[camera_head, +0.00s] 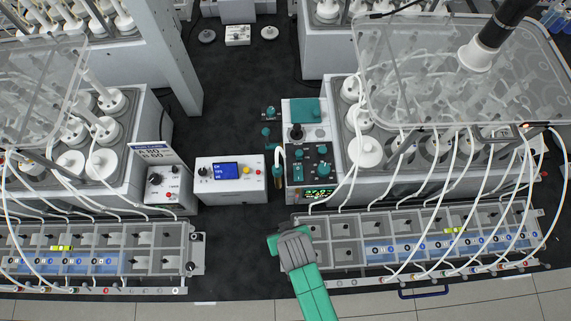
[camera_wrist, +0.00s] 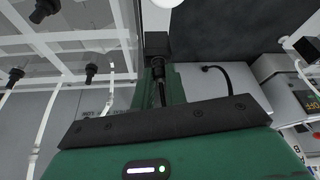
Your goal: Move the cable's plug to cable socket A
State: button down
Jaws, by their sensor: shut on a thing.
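My gripper (camera_head: 290,240) is over the front left corner of the right-hand rack, at the end of my green arm. In the wrist view the green gripper body fills the bottom. A narrow black stem with a dark square end (camera_wrist: 157,45) stands out beyond it. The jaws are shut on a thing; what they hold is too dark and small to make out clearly. I cannot tell the cable's plug or cable socket A by a label in either view.
The right-hand rack (camera_head: 318,255) carries white tubes. Dark floor (camera_head: 235,255) between the racks is clear.

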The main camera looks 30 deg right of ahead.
jog(key=c, duration=1.3)
grip_release()
jog(key=shift+c, duration=0.2)
jog(key=v, duration=0.8)
